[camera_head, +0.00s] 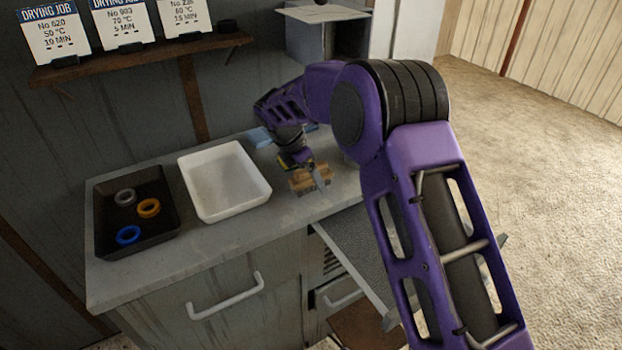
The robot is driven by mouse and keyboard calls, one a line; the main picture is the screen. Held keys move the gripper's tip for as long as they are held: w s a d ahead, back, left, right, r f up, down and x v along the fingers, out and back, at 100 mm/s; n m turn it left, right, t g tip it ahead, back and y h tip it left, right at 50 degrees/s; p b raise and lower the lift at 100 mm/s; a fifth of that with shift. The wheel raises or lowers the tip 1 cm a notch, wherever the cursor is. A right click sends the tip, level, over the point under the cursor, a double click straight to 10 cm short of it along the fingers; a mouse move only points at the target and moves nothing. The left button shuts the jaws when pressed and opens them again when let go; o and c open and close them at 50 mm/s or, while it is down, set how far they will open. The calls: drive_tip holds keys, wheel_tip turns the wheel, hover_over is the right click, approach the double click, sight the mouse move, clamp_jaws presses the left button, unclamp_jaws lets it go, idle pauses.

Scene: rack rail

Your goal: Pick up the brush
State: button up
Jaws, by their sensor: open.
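A small tan wooden object that looks like the brush (301,185) lies on the grey countertop, right of the white tray. My gripper (305,170) is over it, pointing down, with its jaws open. One grey finger comes down in front of the brush at its right side. The far side of the brush and the other finger are partly hidden. I cannot tell whether the fingers touch it.
A white tray (262,190) and a black tray (103,240) with grey, orange and blue rings stand to the left. A blue item (260,137) lies behind my gripper. A grey drawer or shelf (350,238) sticks out below the counter. Three drying cards stand on a wall shelf (140,60).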

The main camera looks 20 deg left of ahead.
clamp_jaws()
idle(0.3)
drive_tip(key=shift+r, duration=0.15)
wheel_tip(320, 180, up, 10)
drive_tip(key=shift+f+p, duration=0.1)
drive_tip(key=shift+p, duration=0.3)
